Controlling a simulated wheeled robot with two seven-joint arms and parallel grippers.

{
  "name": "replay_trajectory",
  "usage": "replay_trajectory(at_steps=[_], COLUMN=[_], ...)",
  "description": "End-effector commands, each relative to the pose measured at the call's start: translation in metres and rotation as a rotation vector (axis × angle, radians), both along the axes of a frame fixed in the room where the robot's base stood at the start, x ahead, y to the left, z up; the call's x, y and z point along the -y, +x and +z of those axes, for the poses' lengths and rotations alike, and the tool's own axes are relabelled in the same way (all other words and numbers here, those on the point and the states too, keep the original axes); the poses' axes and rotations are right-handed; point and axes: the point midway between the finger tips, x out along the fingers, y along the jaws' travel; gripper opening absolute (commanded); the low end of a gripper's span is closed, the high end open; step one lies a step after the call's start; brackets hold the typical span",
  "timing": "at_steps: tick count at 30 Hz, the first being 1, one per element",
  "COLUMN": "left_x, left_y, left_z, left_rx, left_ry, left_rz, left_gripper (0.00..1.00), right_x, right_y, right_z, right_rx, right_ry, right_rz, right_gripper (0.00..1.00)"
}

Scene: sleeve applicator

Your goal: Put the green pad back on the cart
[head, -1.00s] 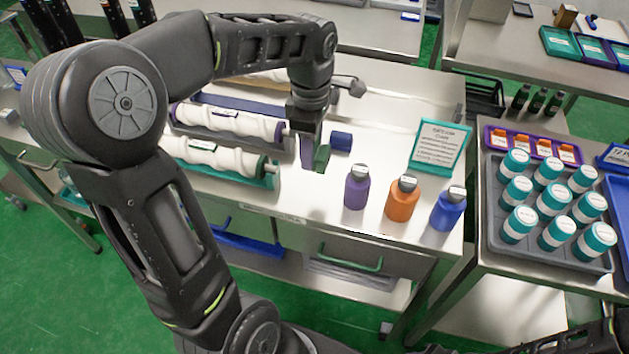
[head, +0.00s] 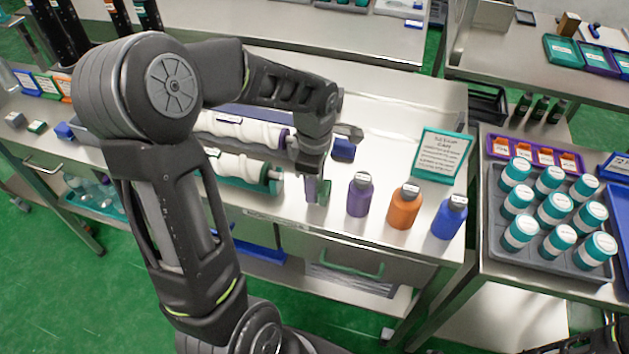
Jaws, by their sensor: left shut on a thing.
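A small green pad (head: 323,191) is held upright in my left gripper (head: 314,186), near the front edge of the central steel worktop (head: 290,205). The gripper points down and is shut on the pad. A purple-grey piece shows right beside the pad, probably a finger. I cannot tell whether the pad touches the worktop. Another small green block (head: 37,127) lies on the steel surface at far left. Which unit is the cart is not clear. My right gripper is not in view.
A purple bottle (head: 359,197), an orange bottle (head: 403,207) and a blue bottle (head: 449,217) stand just right of the pad. White rollers (head: 238,167) lie left. A teal sign (head: 441,158) stands right.

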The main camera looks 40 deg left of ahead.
Motion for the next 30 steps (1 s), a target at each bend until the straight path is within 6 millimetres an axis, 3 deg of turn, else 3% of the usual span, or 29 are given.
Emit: replay_trajectory(at_steps=[9,10,17,30], left_x=[0.000,0.000,0.000,0.000], left_y=[0.000,0.000,0.000,0.001], left_z=[-0.004,-0.002,-0.002,0.008], left_rx=[0.001,0.001,0.001,0.005], left_ry=[0.000,0.000,0.000,0.002], left_rz=[0.000,0.000,0.000,0.000], left_gripper=[0.11,0.45,0.64,0.65], right_x=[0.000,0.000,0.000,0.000], right_y=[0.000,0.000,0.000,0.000], right_z=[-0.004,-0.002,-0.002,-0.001], right_rx=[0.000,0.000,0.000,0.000], right_ry=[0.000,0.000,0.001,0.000], right_rz=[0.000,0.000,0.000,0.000], right_gripper=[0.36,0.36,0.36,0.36])
